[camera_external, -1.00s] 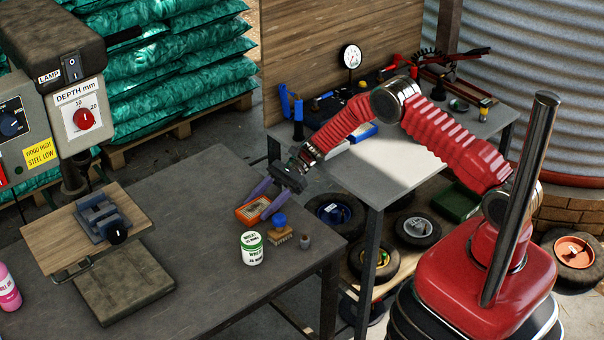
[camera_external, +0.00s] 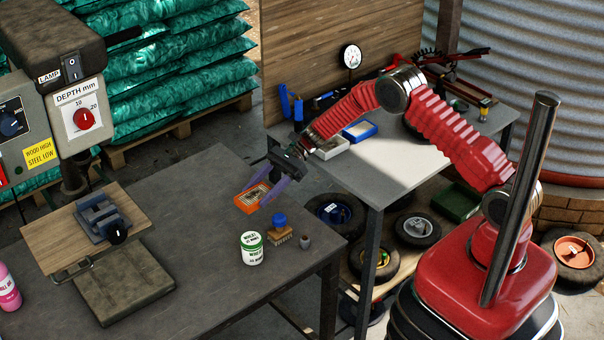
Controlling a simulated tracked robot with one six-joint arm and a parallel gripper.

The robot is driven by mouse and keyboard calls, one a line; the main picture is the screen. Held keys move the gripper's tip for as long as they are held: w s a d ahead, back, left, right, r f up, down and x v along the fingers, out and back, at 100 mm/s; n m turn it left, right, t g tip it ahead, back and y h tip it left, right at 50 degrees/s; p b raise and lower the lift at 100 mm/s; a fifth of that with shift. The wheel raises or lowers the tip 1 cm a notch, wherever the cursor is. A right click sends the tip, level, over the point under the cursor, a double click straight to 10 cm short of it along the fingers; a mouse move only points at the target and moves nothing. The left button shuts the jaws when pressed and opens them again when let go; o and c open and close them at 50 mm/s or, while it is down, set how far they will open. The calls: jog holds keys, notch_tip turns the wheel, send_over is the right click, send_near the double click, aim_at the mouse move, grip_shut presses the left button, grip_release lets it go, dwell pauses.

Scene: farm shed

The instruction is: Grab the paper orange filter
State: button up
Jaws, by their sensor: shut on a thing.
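The paper orange filter is a small flat orange box-like piece (camera_external: 251,197) with a pale printed panel on top. It is at the right part of the dark workbench, in the external view. My gripper (camera_external: 262,194) has purple fingers on either side of it and is shut on it. The filter is tilted and appears raised a little above the bench top. The fingers and gripper body hide part of its right side.
A drill press with a vise (camera_external: 103,218) stands left. A lighter table (camera_external: 385,172) is behind right.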

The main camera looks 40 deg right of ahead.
aim_at(260, 191)
notch_tip(260, 191, up, 5)
jog(key=shift+f, duration=0.1)
dwell(0.8)
